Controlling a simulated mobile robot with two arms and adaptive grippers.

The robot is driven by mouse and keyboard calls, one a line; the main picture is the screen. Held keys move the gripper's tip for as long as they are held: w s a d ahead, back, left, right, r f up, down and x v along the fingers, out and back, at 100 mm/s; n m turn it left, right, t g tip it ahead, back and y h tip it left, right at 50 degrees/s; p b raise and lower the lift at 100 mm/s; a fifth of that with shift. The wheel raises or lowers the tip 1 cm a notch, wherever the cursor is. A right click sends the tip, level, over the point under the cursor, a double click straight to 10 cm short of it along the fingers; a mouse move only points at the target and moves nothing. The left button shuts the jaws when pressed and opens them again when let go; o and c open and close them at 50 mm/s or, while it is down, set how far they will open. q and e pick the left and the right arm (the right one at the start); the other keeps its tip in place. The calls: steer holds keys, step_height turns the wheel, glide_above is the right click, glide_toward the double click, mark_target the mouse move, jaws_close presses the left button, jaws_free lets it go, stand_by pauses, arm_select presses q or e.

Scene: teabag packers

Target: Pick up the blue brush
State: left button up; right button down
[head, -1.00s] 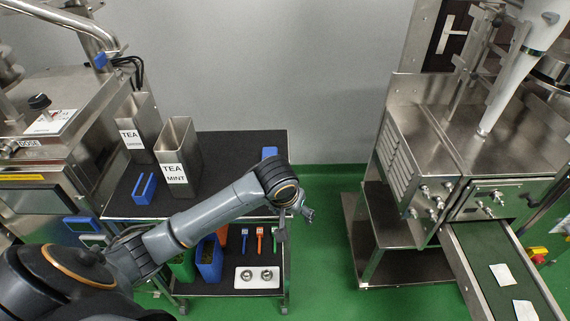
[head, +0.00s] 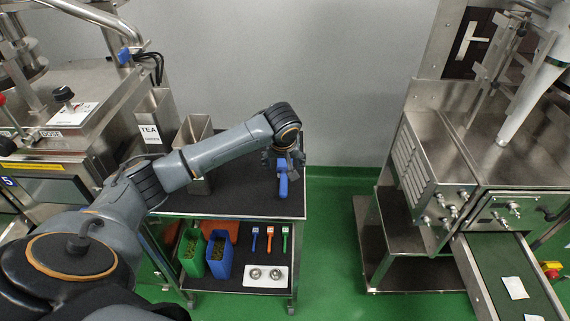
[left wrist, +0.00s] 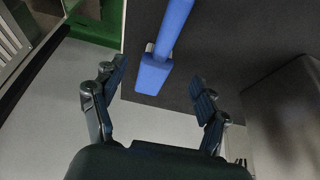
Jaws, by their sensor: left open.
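The blue brush (head: 283,183), a long blue handle with a blocky blue end, lies on the dark top of the trolley near its right edge. In the left wrist view the blue brush (left wrist: 154,74) reaches from the top edge down to between my fingertips. My left gripper (head: 285,158) is above it in the head view and hides its far part. The fingers of my left gripper (left wrist: 157,78) are spread apart, one on each side of the blocky end, with nothing between them held. My right gripper is not in view.
Metal tea containers (head: 157,123) stand on the trolley top (head: 238,202) at left. The lower shelf holds green (head: 191,252) and blue (head: 218,256) bins, small coloured tools (head: 270,238) and a white tray (head: 259,285). A steel machine (head: 460,150) stands at right across a green floor gap.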

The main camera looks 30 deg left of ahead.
mark_target(285, 169)
arm_select(q)
steer(key=shift+p+x, duration=0.6)
steer(key=shift+x, duration=2.85)
steer(key=c, duration=1.3)
steer(key=shift+r, duration=0.15)
steer(key=shift+w+r, duration=0.1)
steer(key=shift+r, duration=0.5)
steer(key=s+d+r+b, duration=0.1)
steer(key=s+r, duration=0.3)
steer(key=s+d+r, duration=0.1)
steer(key=s+r, duration=0.2)
steer(key=s, duration=0.2)
steer(key=s+d+r+b, duration=0.1)
steer(key=s+d+r, duration=0.1)
steer(key=s+r, duration=0.2)
steer(key=shift+s+r+b, duration=0.3)
steer(key=shift+b, duration=0.05)
